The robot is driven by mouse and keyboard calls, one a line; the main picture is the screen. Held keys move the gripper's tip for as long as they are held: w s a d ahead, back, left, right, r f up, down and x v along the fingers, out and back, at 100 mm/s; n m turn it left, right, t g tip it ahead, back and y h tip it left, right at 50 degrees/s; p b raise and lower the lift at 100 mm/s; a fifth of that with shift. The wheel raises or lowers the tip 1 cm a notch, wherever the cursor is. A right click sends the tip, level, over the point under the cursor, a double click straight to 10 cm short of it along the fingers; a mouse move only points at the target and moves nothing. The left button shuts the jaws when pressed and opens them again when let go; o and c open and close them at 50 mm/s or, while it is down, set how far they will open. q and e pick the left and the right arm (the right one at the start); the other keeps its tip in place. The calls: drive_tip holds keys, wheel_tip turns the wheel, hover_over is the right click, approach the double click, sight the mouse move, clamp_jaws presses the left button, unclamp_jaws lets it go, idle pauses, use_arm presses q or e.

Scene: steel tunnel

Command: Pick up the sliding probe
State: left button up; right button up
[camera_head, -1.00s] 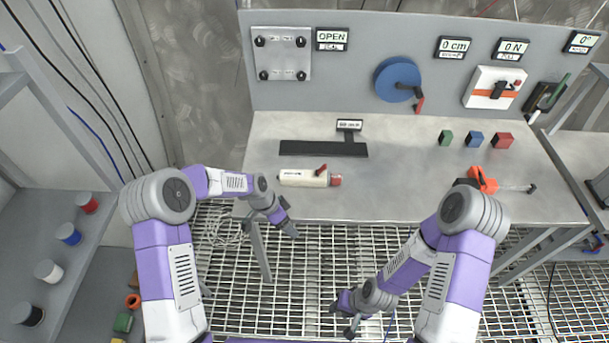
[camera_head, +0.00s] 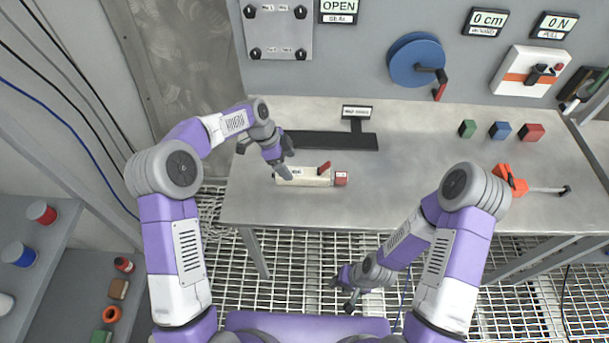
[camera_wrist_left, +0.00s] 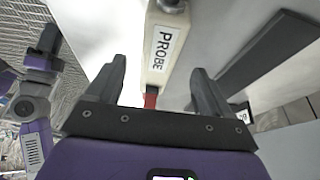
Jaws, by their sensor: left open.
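The sliding probe (camera_head: 308,179) is a cream bar with a red lever on top and a red end block at its right. It lies on the grey workbench near the front edge. In the left wrist view the probe (camera_wrist_left: 164,45), with a "PROBE" label, lies between and beyond the two fingertips. My left gripper (camera_head: 283,171) is open at the probe's left end; its fingers (camera_wrist_left: 160,80) show apart in the wrist view. I cannot tell whether they touch the probe. My right gripper (camera_head: 342,292) hangs low in front of the bench; its jaws are too small to judge.
A dark bar (camera_head: 325,140) lies behind the probe under a small sign. Green (camera_head: 467,129), blue (camera_head: 500,131) and red blocks (camera_head: 530,133) and an orange-handled tool (camera_head: 512,181) are at the right. A blue wheel (camera_head: 416,60) is on the back panel. The bench middle is clear.

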sight(292, 171)
use_arm(q)
drive_tip(key=shift+s+d+f, duration=0.3)
drive_tip(key=shift+f, duration=0.35)
drive_tip(key=x, duration=0.5)
drive_tip(key=shift+w+a+f, duration=0.1)
drive_tip(key=shift+w+a, duration=0.15)
drive_tip(key=shift+a, duration=0.15)
drive_tip(key=c, duration=1.2)
